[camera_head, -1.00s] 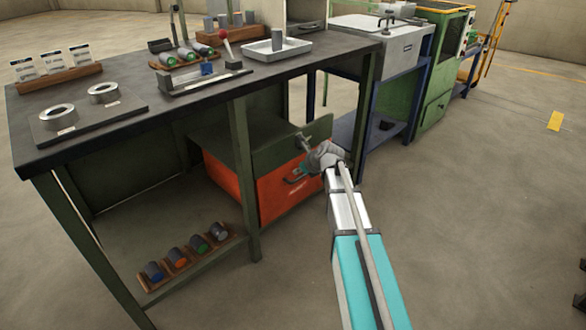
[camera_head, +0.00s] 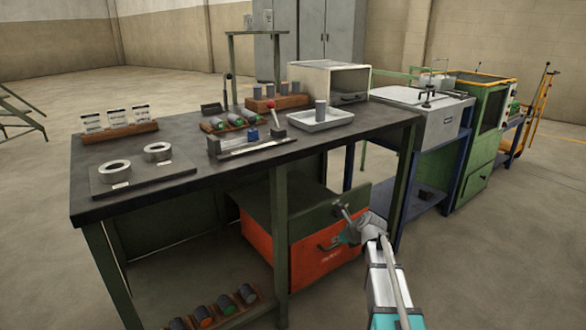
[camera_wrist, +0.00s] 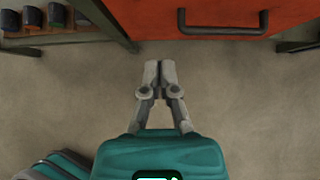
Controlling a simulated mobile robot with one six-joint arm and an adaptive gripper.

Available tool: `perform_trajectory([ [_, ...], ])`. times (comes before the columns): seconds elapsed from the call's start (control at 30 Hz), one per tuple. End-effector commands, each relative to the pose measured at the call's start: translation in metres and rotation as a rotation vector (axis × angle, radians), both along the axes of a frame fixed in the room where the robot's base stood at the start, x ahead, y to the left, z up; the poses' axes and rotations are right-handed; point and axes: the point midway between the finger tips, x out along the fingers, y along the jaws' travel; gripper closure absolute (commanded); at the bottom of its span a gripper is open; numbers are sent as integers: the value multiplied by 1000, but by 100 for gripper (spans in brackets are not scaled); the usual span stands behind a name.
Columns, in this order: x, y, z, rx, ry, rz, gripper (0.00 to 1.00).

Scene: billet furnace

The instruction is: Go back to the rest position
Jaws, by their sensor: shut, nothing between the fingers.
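My gripper (camera_wrist: 159,80) points down over bare floor in the wrist view. Its two grey fingers meet at the tips with nothing between them. In the head view my gripper (camera_head: 350,232) is by the front of the workbench, partly hidden behind my own arm. The orange drawer unit (camera_head: 268,247) under the bench is close to it, and its orange front with a dark handle (camera_wrist: 223,29) runs along the top of the wrist view. Whether my gripper touches the drawer front cannot be told from the head view; in the wrist view the fingers are apart from it.
The dark workbench top (camera_head: 190,185) carries two rings, a white tray (camera_head: 320,120), a lever fixture (camera_head: 245,145) and card stands. A low rack (camera_head: 215,312) holds several billets, also at the wrist view's upper left (camera_wrist: 60,40). Floor on the right (camera_head: 500,250) is clear.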

Motion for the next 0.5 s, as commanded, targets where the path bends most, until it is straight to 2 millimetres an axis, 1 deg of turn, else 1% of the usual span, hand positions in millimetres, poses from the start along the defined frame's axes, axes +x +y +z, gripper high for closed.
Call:
perform_trajectory([
  [0.17,-14,8,-1,-83,-12,100,100],
  [0.27,-27,13,-3,-162,-24,199,100],
  [0.5,-65,27,-8,-391,-61,515,100],
])
